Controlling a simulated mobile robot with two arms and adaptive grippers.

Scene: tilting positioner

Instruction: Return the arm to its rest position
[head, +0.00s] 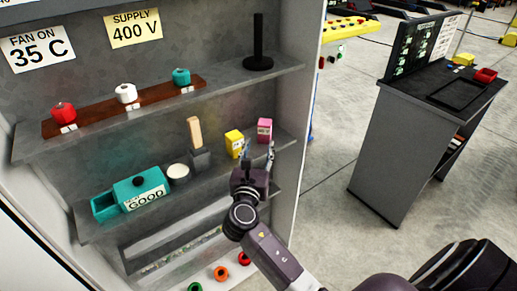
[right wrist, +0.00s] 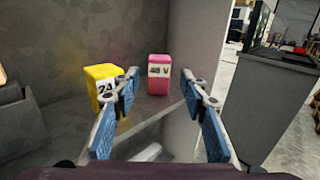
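My right arm reaches from the lower right of the head view up to the cabinet's middle shelf (head: 215,168). Its gripper (head: 258,152) is in front of the shelf's right end, by a yellow block (head: 234,143) and a pink block (head: 264,130). In the right wrist view the two blue-padded fingers (right wrist: 160,88) stand apart with nothing between them. The pink block marked 48 V (right wrist: 158,75) stands upright beyond the fingertips. The yellow block marked 24 (right wrist: 101,86) is partly behind the left finger. My left gripper is not in view.
The cabinet's right side wall (head: 300,120) is close to the gripper. A teal GOOD box (head: 140,188) and a grey holder (head: 200,159) share the shelf. The upper shelf (head: 220,88) is overhead. A grey workstation (head: 410,140) stands right, with open floor between.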

